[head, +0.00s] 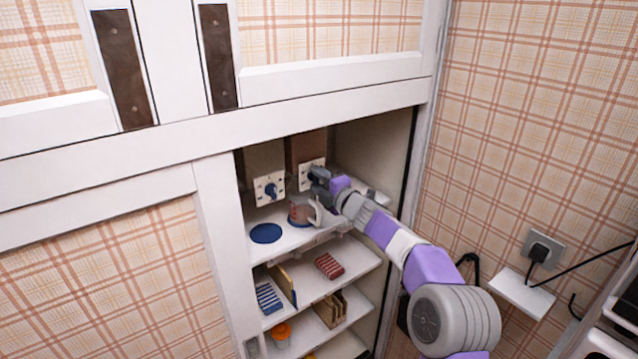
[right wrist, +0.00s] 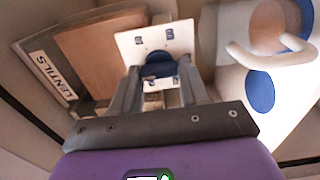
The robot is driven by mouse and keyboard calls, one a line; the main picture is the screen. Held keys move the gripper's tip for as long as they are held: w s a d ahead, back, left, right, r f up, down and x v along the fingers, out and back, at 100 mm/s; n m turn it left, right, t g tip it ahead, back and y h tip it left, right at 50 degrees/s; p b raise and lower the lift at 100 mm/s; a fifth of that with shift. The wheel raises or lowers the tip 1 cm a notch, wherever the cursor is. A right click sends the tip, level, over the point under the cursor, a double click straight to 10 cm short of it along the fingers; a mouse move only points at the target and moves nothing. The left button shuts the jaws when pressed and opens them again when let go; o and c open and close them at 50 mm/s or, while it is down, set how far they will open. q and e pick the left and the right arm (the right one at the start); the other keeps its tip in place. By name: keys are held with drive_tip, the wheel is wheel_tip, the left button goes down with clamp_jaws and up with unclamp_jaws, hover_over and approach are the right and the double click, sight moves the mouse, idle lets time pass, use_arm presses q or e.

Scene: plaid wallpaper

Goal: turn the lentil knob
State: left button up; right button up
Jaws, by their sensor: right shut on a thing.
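The right dispenser is a brown box with a white front plate (head: 306,172) in the upper cupboard opening. The wrist view shows a "LENTILS" label (right wrist: 52,73) at the side of the brown box (right wrist: 98,50). The blue lentil knob (right wrist: 160,68) is on the white plate (right wrist: 150,38). My right gripper (head: 316,180) is shut on this knob, one finger on each side; in the head view the gripper hides most of it. A second dispenser to the left has its own blue knob (head: 271,190). My left gripper is out of view.
A mug (head: 300,212) stands on the shelf just below and left of my right gripper; its handle (right wrist: 270,52) is close. A blue disc (head: 266,233) lies to its left. Lower shelves hold a red striped item (head: 329,265) and wooden holders. The cupboard's right wall is near my arm.

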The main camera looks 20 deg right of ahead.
drive_tip(key=shift+r, duration=0.1)
idle(0.3)
drive_tip(key=o, duration=1.1)
drive_tip(key=shift+c, duration=0.2)
drive_tip(key=shift+s+d, duration=0.25)
drive_tip(key=shift+s, duration=0.35)
drive_tip(key=b+v, duration=0.1)
drive_tip(key=v, duration=0.5)
drive_tip(key=shift+b, duration=0.35)
drive_tip(key=shift+s, duration=0.15)
